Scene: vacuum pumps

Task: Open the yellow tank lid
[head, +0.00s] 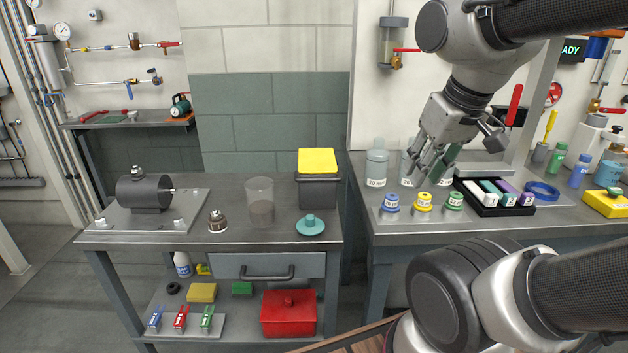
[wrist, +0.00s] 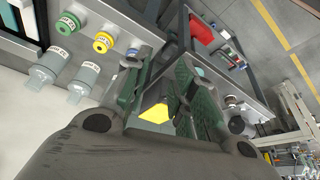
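The tank is a dark grey box (head: 318,192) at the back right of the left bench. Its yellow lid (head: 317,161) covers the top; I cannot tell whether it is fully closed. A dark bar runs across the box's front just below the lid. In the wrist view the yellow lid (wrist: 155,113) shows partly, beyond and between my fingers, which hide some of it. My gripper (head: 436,168) is open and empty above the right bench, well to the right of the tank. Its green-padded fingers (wrist: 160,85) are apart and touch nothing.
Near my gripper stand grey cylinders (head: 376,168), small blue, yellow and green capped bottles (head: 423,202) and a black tray (head: 480,198). A clear beaker (head: 260,205) and a teal knobbed disc (head: 311,225) sit near the tank. A gap separates the benches.

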